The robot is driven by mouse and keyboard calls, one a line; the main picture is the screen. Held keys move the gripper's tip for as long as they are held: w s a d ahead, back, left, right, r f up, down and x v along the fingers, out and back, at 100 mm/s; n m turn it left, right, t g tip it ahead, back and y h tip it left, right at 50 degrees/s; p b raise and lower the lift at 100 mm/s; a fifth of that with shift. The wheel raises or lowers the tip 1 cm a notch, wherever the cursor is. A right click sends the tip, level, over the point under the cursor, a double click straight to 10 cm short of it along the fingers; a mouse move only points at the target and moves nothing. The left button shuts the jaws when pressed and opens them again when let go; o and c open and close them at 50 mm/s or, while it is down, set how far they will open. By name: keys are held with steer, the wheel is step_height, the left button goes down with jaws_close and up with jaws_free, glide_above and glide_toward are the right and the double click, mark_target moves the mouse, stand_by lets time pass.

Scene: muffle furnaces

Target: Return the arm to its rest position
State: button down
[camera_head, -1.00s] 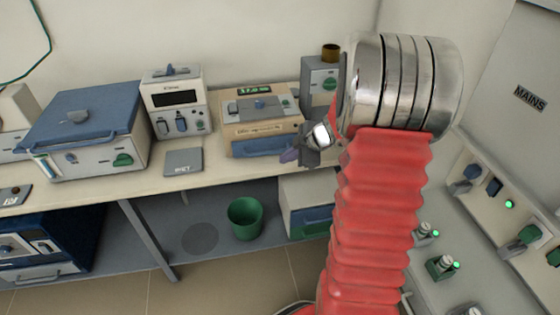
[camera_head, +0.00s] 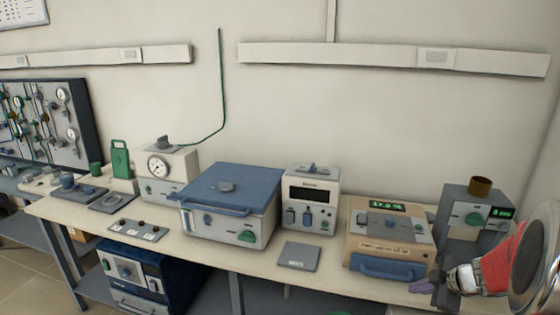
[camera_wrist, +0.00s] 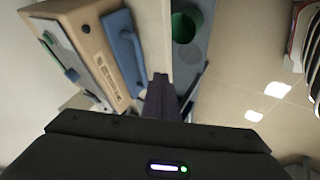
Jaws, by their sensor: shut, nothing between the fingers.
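My gripper (camera_head: 422,287) shows at the lower right of the head view, at the front edge of the bench by the right end of the tan furnace's blue handle. Whether it touches the handle cannot be told. My red-sleeved arm (camera_head: 505,265) enters from the right edge, partly cut off. In the wrist view my gripper (camera_wrist: 160,84) has its dark fingers together, with nothing seen between them. The tan furnace (camera_head: 388,232) has a green display. It also shows at the upper left of the wrist view (camera_wrist: 88,38).
A grey unit (camera_head: 472,210) with a brown cup on top stands close behind my gripper. A blue-lidded furnace (camera_head: 232,190), a white display box (camera_head: 312,198) and a grey pad (camera_head: 298,256) are further left. A green bin (camera_wrist: 185,27) is below the bench.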

steer(key=s+d+r+m+h, duration=0.1)
steer(key=d+r+m+h, duration=0.1)
steer(key=d+m+h, duration=0.55)
steer(key=s+a+r+m+g+h, duration=0.1)
steer(key=s+r+m+g, duration=0.3)
steer(key=s, duration=0.4)
steer(key=s+a+r+y, duration=0.2)
steer(key=s+a+r, duration=0.1)
steer(key=a, duration=0.8)
steer(key=s+a+r+t+y, duration=0.1)
steer(key=s+a+r+y, duration=0.1)
steer(key=s+a, duration=0.4)
steer(key=s+a+r+m+y, duration=0.1)
steer(key=s+a+r, duration=0.3)
steer(key=a, duration=1.2)
steer(key=shift+s+a+r+t+y, duration=0.2)
steer(key=shift+s+a+t+y, duration=0.2)
steer(key=shift+s+y, duration=0.3)
steer(key=shift+d, duration=0.1)
